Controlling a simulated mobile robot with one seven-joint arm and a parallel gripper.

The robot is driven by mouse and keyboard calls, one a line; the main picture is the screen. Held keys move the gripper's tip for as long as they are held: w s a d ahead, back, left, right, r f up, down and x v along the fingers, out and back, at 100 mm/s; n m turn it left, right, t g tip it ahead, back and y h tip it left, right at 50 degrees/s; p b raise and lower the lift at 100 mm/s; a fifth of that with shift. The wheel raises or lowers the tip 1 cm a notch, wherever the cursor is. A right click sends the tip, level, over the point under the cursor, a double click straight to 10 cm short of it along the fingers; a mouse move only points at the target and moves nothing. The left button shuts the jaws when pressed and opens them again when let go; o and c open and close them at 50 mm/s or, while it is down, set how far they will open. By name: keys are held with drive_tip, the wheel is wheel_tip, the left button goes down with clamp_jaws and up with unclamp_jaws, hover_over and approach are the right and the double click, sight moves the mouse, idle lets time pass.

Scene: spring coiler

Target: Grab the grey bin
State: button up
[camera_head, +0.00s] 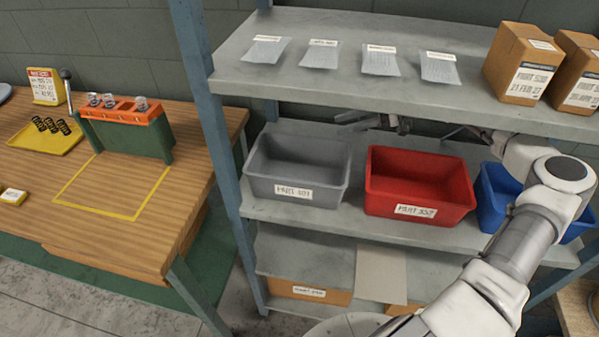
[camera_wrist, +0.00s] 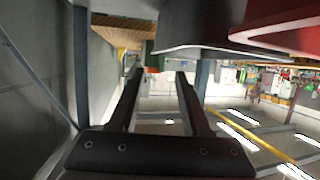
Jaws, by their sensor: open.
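The grey bin (camera_head: 297,170) stands upright and empty on the middle shelf at the left, with a white label on its front. It also shows upside down at the top of the wrist view (camera_wrist: 205,28), its rim near the right finger. My gripper (camera_head: 350,121) is open and empty. In the head view it appears near the bin's back right corner, under the upper shelf, fingers pointing left. In the wrist view the two fingers (camera_wrist: 158,72) are apart with nothing between them. The bin appears beside the fingers; I cannot tell the exact gap.
A red bin (camera_head: 418,187) stands just right of the grey one, and a blue bin (camera_head: 497,190) farther right. The upper shelf (camera_head: 300,83) hangs above my gripper. A blue-grey post (camera_head: 212,110) stands left of the grey bin. A wooden workbench (camera_head: 110,245) is at the left.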

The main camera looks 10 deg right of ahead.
drive_tip(key=p+x, duration=0.2)
drive_tip(key=x, duration=0.9)
drive_tip(key=shift+f+p, duration=0.3)
drive_tip(key=shift+p, duration=0.1)
drive_tip(key=shift+s, duration=0.1)
clamp_jaws()
idle(0.7)
